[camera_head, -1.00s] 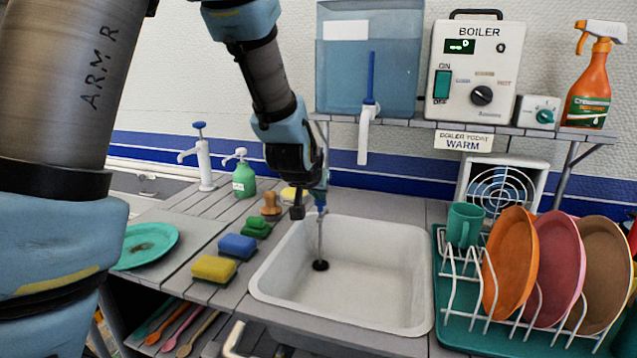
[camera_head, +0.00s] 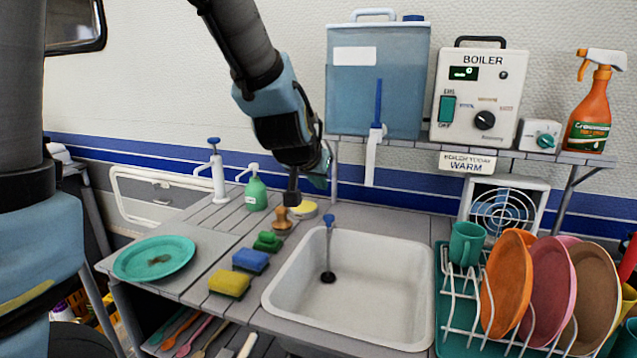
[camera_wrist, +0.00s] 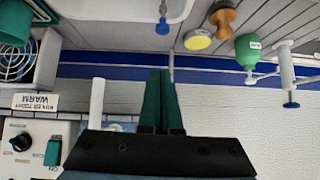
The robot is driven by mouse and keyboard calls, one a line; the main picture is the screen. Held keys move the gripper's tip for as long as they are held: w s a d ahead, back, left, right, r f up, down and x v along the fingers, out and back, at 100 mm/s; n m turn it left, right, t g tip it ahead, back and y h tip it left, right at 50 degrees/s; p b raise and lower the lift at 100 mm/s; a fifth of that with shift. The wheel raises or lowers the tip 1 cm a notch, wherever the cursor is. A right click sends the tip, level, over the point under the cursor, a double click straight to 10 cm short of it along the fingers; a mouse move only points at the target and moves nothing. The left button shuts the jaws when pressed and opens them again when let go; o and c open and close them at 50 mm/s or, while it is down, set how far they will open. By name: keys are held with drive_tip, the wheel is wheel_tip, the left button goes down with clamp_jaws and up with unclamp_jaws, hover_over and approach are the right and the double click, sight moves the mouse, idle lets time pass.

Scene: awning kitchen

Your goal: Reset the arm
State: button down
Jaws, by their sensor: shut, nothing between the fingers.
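My gripper (camera_head: 292,199) hangs at the end of my arm, above the back left of the sink, in front of the blue wall stripe. In the wrist view its two green fingers (camera_wrist: 162,80) lie together with nothing between them. The white sink (camera_head: 345,345) is in the counter below and right of the gripper. A wooden-handled brush (camera_head: 282,220) stands on the counter just below the gripper in the picture; I cannot tell the exact gap.
A shelf holds a blue water tank (camera_head: 375,95), a boiler (camera_head: 480,95) and an orange spray bottle (camera_head: 592,110). A dish rack (camera_head: 450,340) with plates stands right. Sponges (camera_head: 229,283), a green soap bottle (camera_head: 255,192) and a dirty plate (camera_head: 153,258) lie left.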

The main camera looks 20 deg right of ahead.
drive_tip(key=s+a+f+n+g+y, duration=0.2)
drive_tip(key=a+f, duration=0.1)
drive_tip(key=a, duration=0.8)
drive_tip(key=s+a+f+n+g+y, duration=0.1)
drive_tip(key=a+f+n+y, duration=0.1)
drive_tip(key=a, duration=0.8)
drive_tip(key=s+a+f+n+g+y, duration=0.2)
drive_tip(key=a+f+n, duration=0.1)
drive_tip(key=a, duration=0.8)
drive_tip(key=shift+s+a+f+n+g, duration=0.3)
drive_tip(key=shift+s+f, duration=0.05)
drive_tip(key=shift+f, duration=0.4)
